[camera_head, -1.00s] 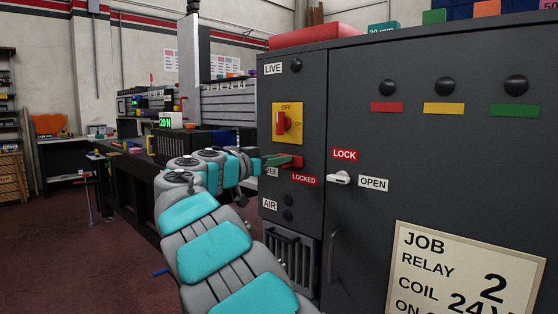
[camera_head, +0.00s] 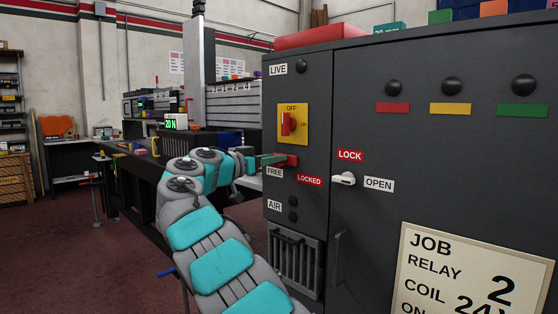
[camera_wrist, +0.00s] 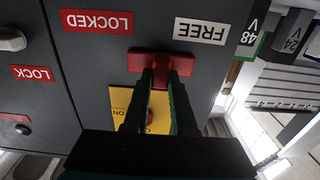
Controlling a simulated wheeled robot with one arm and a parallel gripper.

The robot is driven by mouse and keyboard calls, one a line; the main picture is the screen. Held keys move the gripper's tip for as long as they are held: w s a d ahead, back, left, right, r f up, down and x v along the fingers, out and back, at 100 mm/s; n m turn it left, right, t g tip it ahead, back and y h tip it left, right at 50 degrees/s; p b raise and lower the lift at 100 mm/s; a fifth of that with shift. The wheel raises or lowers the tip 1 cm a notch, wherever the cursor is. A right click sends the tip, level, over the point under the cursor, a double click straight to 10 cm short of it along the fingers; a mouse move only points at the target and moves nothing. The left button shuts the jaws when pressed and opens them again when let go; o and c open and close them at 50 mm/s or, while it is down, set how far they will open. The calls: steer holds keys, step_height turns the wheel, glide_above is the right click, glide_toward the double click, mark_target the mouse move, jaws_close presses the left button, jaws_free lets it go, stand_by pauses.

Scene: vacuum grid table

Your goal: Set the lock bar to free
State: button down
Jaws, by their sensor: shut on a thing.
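The red lock bar (camera_head: 290,161) sits on the dark cabinet front, just above the FREE label (camera_head: 274,173) and the red LOCKED label (camera_head: 310,181). In the wrist view, which is turned over, the lock bar (camera_wrist: 137,62) lies between the LOCKED label (camera_wrist: 97,21) and the FREE label (camera_wrist: 202,31), closer to FREE. My gripper (camera_head: 272,159) reaches it from the left in the head view. In the wrist view my gripper (camera_wrist: 162,73) has both dark fingers on the bar and is shut on it.
A yellow plate with a red rotary switch (camera_head: 289,123) is just above the bar. A white handle (camera_head: 344,179) between LOCK and OPEN labels sticks out to the right. A vented panel (camera_head: 294,262) is below. A workbench stands behind my arm.

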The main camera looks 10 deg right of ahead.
steer(key=shift+w+a+r+p, duration=0.15)
steer(key=shift+w+a+p, duration=0.25)
steer(key=shift+w, duration=0.15)
steer(key=c, duration=0.7)
jaws_free()
steer(key=shift+a, duration=0.1)
steer(key=v, duration=0.7)
steer(key=shift+s+a+b, duration=0.2)
steer(key=shift+a+b, duration=0.05)
steer(key=shift+b, duration=0.15)
